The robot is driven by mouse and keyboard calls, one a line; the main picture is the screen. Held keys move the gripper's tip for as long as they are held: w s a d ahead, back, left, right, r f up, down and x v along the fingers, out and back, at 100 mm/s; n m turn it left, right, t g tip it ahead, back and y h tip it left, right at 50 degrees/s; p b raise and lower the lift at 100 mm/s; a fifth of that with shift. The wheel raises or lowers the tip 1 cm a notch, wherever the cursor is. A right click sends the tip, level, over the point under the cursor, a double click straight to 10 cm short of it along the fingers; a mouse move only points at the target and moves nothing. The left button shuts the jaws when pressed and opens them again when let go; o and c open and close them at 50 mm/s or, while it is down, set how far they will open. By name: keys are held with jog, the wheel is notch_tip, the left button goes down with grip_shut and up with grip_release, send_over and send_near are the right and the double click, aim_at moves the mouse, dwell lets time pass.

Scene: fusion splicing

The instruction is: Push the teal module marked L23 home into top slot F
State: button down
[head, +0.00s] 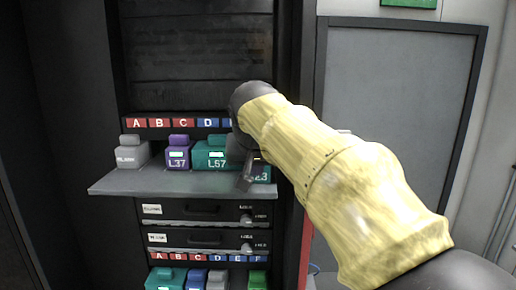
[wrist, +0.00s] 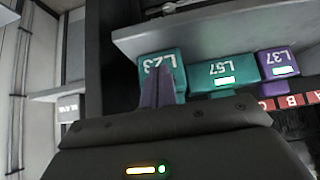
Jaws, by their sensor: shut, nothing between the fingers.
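The teal module L23 (head: 262,176) is mostly hidden behind my arm in the head view, at the right end of the upper row. Its label sits lower and nearer than that of the teal module L57 (head: 214,160), so it appears to stick out further. In the wrist view L23 (wrist: 150,66) shows upside down. My gripper (head: 246,182) is shut and empty, its fingers (wrist: 157,82) in front of L23's face. I cannot tell whether they touch it. Slot letter F at the top is hidden by my arm.
A purple module L37 (head: 178,156) and a grey module (head: 131,156) stand further left. A grey shelf (head: 115,184) juts out below the row. Lower down are black drawers (head: 180,211) and another lettered module row. A grey panel (head: 400,85) is at the right.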

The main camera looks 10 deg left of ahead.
jog(key=shift+w+a+p, duration=0.25)
jog(key=shift+w+p, duration=0.65)
jog(key=shift+w, duration=0.25)
jog(key=shift+w+a+p, duration=0.3)
jog(key=shift+w+p, duration=0.6)
jog(key=shift+w, duration=0.3)
jog(key=shift+w+a+p, duration=0.25)
jog(key=shift+w+p, duration=0.65)
jog(key=shift+w, duration=0.25)
jog(key=shift+s+d+f+b, duration=0.1)
jog(key=shift+s+f+b, duration=0.05)
jog(key=shift+s+b, duration=0.5)
jog(key=shift+s+d+b, duration=0.25)
jog(key=shift+s+b, duration=0.5)
jog(key=shift+s, duration=0.2)
jog(key=shift+s+d+b, duration=0.2)
jog(key=shift+s+b, duration=0.5)
jog(key=shift+s, duration=0.3)
jog(key=shift+s+d+b, duration=0.25)
jog(key=shift+s+b, duration=0.5)
jog(key=shift+s, duration=0.2)
jog(key=shift+s+d+r, duration=0.15)
jog(key=shift+s+r, duration=0.05)
jog(key=shift+s, duration=0.2)
